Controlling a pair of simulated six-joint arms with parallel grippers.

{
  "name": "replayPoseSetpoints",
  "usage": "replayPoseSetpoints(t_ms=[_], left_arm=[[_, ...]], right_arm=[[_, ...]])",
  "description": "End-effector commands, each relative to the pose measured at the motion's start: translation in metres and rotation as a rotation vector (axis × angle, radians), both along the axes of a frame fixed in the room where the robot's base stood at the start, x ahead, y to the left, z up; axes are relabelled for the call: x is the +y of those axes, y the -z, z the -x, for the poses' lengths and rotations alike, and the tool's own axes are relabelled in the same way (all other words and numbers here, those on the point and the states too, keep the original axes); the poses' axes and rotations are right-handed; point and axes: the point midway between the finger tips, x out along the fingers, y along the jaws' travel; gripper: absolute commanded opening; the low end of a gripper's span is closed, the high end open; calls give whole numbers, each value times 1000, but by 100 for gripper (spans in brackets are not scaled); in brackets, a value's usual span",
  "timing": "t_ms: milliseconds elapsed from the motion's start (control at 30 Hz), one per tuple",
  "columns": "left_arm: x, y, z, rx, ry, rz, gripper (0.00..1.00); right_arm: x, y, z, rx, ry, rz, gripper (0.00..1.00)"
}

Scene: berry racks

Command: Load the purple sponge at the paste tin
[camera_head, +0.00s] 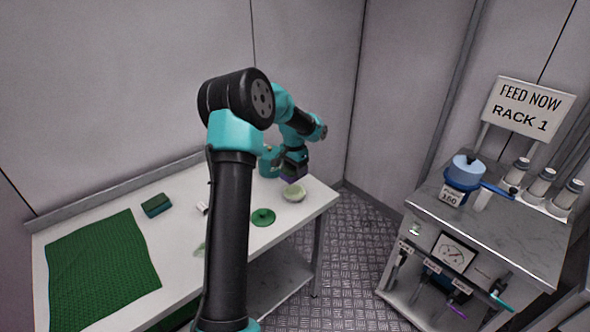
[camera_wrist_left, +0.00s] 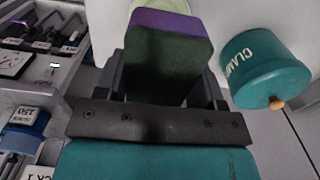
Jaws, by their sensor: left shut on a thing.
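My left gripper (camera_head: 294,164) is shut on the purple sponge (camera_wrist_left: 172,22), a block with a purple layer and a dark layer. The jaws sit at either side of it in the left wrist view (camera_wrist_left: 165,92). In the head view the sponge is mostly hidden under the gripper, above the table's right end. A pale green round dish or tin (camera_head: 294,193) stands just in front of it; its pale edge shows past the sponge in the wrist view (camera_wrist_left: 165,5). Whether they touch, I cannot tell. A green round lid (camera_head: 263,217) with a knob lies nearby. My right gripper is out of view.
A teal lettered canister (camera_head: 267,167) stands close beside the gripper. A dark green sponge-like block (camera_head: 157,205), a small white item (camera_head: 203,208) and a green mat (camera_head: 100,268) lie on the white table (camera_head: 185,238). A cart (camera_head: 480,225) with a blue pot (camera_head: 465,172) stands right.

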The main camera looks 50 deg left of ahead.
Motion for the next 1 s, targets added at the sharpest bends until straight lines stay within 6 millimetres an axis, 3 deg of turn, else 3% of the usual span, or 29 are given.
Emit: replayPoseSetpoints(t_ms=[700,1000], left_arm=[[0,52,0,1,1,0,44],[0,60,0,0,1,0,44]], right_arm=[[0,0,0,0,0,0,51],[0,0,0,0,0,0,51]])
